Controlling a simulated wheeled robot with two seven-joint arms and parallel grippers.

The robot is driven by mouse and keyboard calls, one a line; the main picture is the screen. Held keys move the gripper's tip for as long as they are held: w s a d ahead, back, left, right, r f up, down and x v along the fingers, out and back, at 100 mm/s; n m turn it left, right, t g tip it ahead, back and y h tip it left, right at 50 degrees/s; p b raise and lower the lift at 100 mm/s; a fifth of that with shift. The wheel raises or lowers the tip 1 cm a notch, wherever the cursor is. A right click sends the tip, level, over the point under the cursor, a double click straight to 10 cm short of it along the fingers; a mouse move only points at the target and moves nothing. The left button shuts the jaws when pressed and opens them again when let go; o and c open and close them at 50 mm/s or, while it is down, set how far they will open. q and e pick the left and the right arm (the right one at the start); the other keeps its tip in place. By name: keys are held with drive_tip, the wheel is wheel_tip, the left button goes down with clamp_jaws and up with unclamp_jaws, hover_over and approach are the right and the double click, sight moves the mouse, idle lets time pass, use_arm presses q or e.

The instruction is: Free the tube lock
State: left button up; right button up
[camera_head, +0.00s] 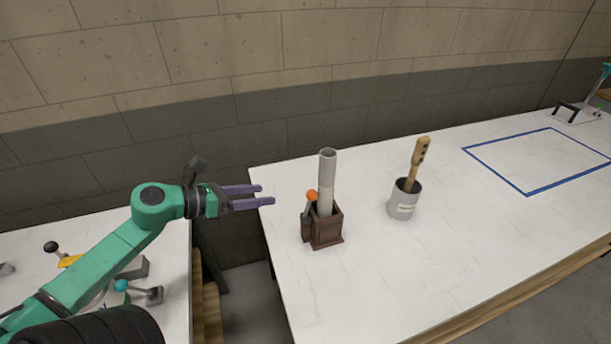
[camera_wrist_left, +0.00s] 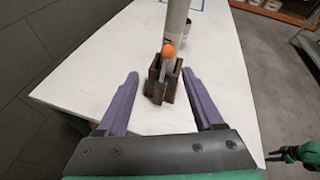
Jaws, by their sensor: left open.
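A dark brown wooden holder (camera_head: 327,227) stands on the white table, with a pale grey tube (camera_head: 327,180) upright in it. On its left side is a lever with an orange knob (camera_head: 312,195), standing roughly upright. My left gripper (camera_head: 266,195) is open and empty, left of the holder and apart from it, with its purple fingers pointing toward it. In the left wrist view the holder (camera_wrist_left: 171,82), tube (camera_wrist_left: 176,22) and orange knob (camera_wrist_left: 168,50) show ahead, between the spread fingers (camera_wrist_left: 165,88).
A grey can (camera_head: 404,203) with a wooden-handled tool (camera_head: 418,165) stands right of the holder. A blue taped rectangle (camera_head: 527,192) marks bare table farther right. A side table (camera_head: 165,240) with small lever devices lies left, across a gap. A wall runs behind.

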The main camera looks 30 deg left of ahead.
sight(307, 194)
use_arm(q)
drive_tip(key=shift+m, duration=0.6)
drive_tip(key=x, duration=0.4)
drive_tip(key=d+x, duration=0.1)
drive_tip(key=x, duration=0.3)
drive_tip(key=p+x, duration=0.1)
drive_tip(key=x, duration=0.4)
drive_tip(key=shift+s+d, duration=0.15)
drive_tip(key=shift+s, duration=0.25)
drive_tip(key=shift+w+d+f, duration=0.15)
drive_tip(key=shift+w+d, duration=0.05)
use_arm(e)
drive_tip(key=shift+s+a+r, duration=0.4)
drive_tip(key=shift+s+r, duration=0.1)
drive_tip(key=shift+r, duration=0.1)
use_arm(q)
clamp_jaws()
use_arm(e)
drive_tip(key=shift+d, duration=0.2)
drive_tip(key=shift+a, duration=0.1)
